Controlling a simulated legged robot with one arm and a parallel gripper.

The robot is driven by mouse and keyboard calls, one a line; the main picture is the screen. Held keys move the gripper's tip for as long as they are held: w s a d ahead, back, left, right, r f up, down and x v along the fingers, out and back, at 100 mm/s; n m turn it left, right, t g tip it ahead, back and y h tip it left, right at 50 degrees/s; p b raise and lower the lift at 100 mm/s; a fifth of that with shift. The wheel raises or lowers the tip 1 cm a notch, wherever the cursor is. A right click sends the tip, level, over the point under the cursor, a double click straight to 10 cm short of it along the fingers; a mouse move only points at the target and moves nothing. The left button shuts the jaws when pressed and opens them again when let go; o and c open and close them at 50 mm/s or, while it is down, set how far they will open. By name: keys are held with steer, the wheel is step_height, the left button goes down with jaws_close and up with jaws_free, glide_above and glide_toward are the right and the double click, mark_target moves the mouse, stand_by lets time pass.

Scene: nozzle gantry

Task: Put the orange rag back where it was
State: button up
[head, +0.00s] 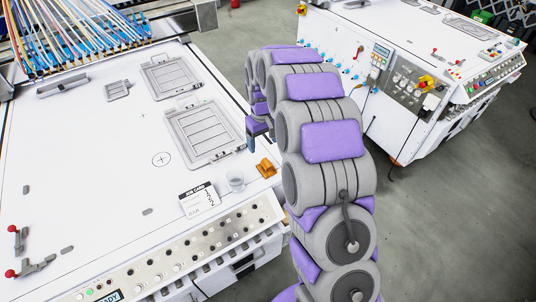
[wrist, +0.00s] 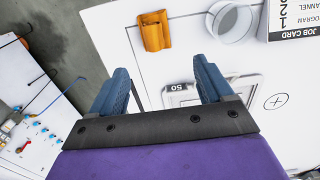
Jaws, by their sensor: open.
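The orange rag (head: 266,168) lies on the white machine top (head: 90,130) close to its right edge, in front of the large grey framed plate. In the wrist view the orange rag (wrist: 155,31) lies beyond my fingertips, apart from them. My gripper (head: 252,143) hangs above the right edge of the machine top, just behind the rag. Its two blue fingers are apart with nothing between them, as the wrist view of my gripper (wrist: 162,80) shows. My purple and grey arm comes in from the right.
A clear cup (head: 235,181) stands left of the rag, and a job card (head: 199,200) lies beside it. The framed plate (head: 200,133) lies behind. A control panel (head: 180,255) runs along the front. Another white machine (head: 400,75) stands across the floor.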

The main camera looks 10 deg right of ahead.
steer(key=s+r+m, duration=0.1)
steer(key=s+r, duration=0.3)
steer(key=s, duration=0.3)
steer(key=s+r+g, duration=0.1)
steer(key=s+r, duration=0.3)
steer(key=s, duration=0.4)
steer(key=s+r+m, duration=0.1)
steer(key=s+r, duration=0.3)
steer(key=s, duration=0.3)
steer(key=s+m, duration=0.1)
steer(key=s, duration=1.9)
steer(key=shift+s+d+r+m+g, duration=0.2)
steer(key=shift+s+m+g, duration=0.1)
steer(key=shift+s+g, duration=0.1)
